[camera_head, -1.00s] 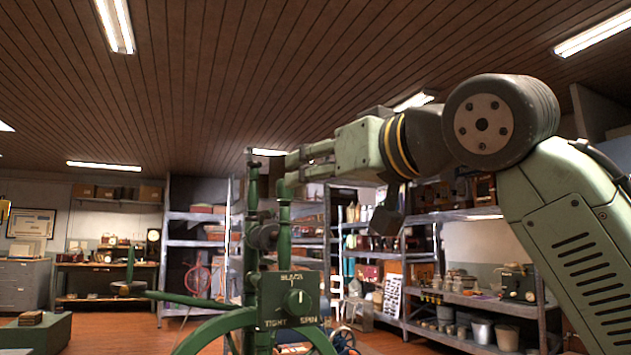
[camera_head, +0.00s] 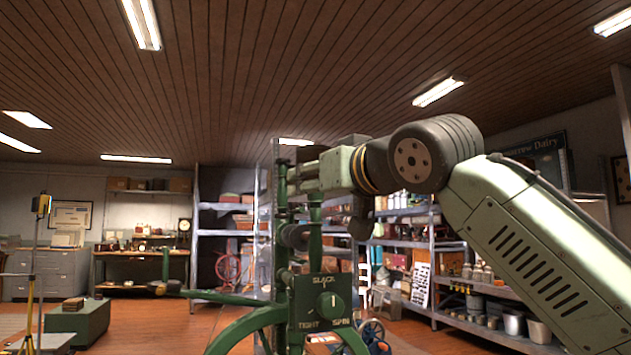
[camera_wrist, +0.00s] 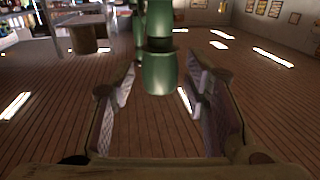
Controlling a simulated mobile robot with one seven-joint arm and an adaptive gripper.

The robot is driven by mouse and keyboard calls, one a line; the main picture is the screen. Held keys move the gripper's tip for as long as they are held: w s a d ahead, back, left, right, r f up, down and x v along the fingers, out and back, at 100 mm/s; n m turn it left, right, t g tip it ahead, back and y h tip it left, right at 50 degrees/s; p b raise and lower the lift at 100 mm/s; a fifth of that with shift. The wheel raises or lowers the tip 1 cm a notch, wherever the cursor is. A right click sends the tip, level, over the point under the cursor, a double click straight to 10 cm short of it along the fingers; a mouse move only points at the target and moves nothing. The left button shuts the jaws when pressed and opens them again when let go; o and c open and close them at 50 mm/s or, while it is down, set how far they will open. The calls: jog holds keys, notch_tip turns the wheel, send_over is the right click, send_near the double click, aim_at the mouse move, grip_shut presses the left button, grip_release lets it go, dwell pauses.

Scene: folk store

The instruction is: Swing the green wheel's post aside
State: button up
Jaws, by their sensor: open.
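The green spinning wheel stands in front of me, with its rim (camera_head: 243,325) at the bottom of the head view. It has a tall left post (camera_head: 282,215) and a shorter right post (camera_head: 315,218). A front plate (camera_head: 322,305) bears a knob and the words SLACK, TIGHT and SPIN. My gripper (camera_head: 298,178) is level with the post tops, its fingers pointing left. In the wrist view my gripper (camera_wrist: 161,85) is open, with a green post (camera_wrist: 158,65) showing between its fingers. Contact is not visible, and which post this is I cannot tell.
Metal shelves (camera_head: 222,207) with goods stand behind the wheel, and more shelves (camera_head: 480,300) with pots stand at right. A green block (camera_head: 78,322) and a yellow tripod (camera_head: 32,285) are at left. Wooden floor (camera_head: 150,325) is open between the block and the wheel.

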jog(key=shift+c, duration=0.2)
grip_shut()
dwell(0.3)
dwell(0.3)
